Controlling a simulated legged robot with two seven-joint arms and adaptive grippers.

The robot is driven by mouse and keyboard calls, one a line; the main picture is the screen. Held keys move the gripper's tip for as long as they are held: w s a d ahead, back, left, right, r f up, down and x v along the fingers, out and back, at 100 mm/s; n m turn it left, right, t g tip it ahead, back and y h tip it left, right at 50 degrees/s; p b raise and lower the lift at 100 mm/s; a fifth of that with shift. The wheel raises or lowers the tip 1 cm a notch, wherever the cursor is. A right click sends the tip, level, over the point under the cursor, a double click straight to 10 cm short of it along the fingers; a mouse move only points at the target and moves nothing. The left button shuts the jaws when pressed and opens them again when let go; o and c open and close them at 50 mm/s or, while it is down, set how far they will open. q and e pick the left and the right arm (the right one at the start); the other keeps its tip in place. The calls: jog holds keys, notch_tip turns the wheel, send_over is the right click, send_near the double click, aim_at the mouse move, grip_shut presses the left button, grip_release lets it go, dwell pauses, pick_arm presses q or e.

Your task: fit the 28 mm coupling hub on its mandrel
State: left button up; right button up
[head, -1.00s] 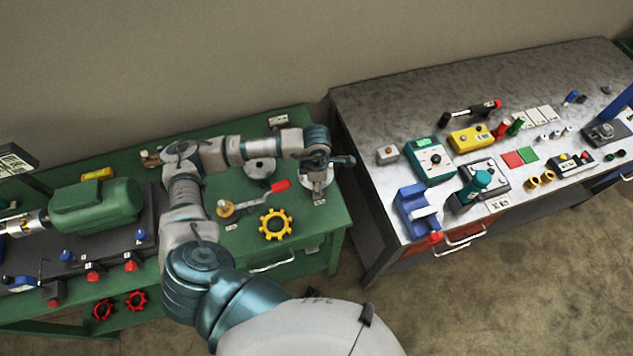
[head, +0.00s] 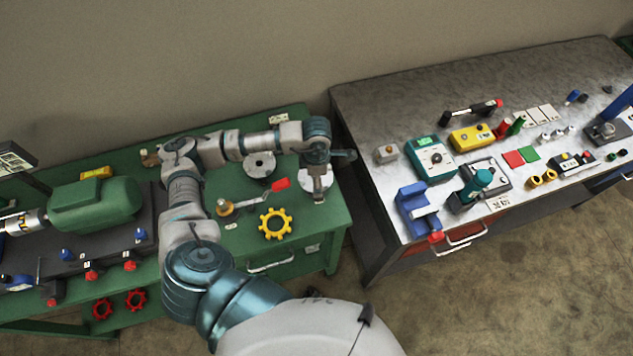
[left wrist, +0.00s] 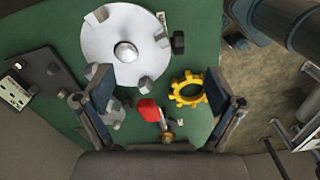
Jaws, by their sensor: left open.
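A pale grey lobed metal disc (left wrist: 105,40), looking like a coupling hub, lies on the green bench with a shiny rounded tip (left wrist: 126,51) at its centre. In the head view this disc (head: 306,181) is partly hidden under my left gripper (head: 318,190). A second grey lobed disc (head: 259,165) lies to its left. No size marking is legible, so I cannot tell which is 28 mm. In the left wrist view my left gripper (left wrist: 160,78) is open, with nothing between its fingers; the pale disc lies beyond them. My right gripper is not in view.
A yellow toothed ring (head: 275,223) and a red-handled tool (head: 280,184) lie close to the left gripper's side. A green motor (head: 95,205) stands at left. A grey bench (head: 370,105) with several instruments stands at right, across a narrow gap.

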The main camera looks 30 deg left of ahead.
pick_arm(q)
notch_tip(320, 180, up, 9)
dwell(0.8)
